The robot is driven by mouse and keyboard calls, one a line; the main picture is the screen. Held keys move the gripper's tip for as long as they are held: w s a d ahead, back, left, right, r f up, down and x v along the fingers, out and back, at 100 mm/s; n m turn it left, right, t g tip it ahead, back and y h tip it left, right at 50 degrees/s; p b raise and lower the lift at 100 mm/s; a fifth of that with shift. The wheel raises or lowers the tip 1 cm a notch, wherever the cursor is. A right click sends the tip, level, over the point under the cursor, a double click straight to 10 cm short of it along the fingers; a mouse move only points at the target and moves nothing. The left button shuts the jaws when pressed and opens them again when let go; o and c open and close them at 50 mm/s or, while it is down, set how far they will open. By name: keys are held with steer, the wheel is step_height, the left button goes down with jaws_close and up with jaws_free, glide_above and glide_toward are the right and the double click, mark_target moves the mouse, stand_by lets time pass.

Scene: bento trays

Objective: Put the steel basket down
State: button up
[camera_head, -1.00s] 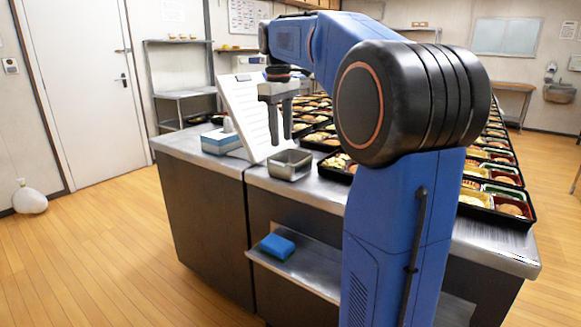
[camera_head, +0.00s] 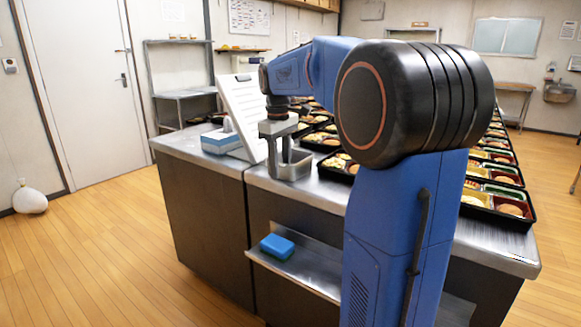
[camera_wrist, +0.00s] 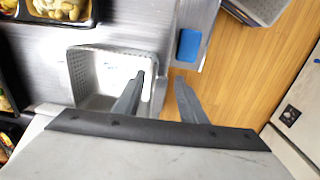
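The steel basket (camera_head: 296,170) is a small open metal tub standing upright on the counter near its front edge. In the wrist view the basket (camera_wrist: 84,75) looks empty, with perforated walls, and lies to the left of centre. My gripper (camera_head: 279,165) points down at the basket's near left side. In the wrist view my gripper (camera_wrist: 160,77) is open, one finger over the basket's inside and the other beyond its right wall. The rim lies between the fingers, with gaps showing. The fingers hide part of that wall.
Black bento trays (camera_head: 322,140) with food fill the counter (camera_head: 210,157) behind and right of the basket. A white slanted board (camera_head: 240,110) and a blue-and-white box (camera_head: 220,141) stand to the left. A blue sponge (camera_head: 277,246) lies on the lower shelf.

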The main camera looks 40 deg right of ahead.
jaws_close()
steer(key=shift+r, duration=0.15)
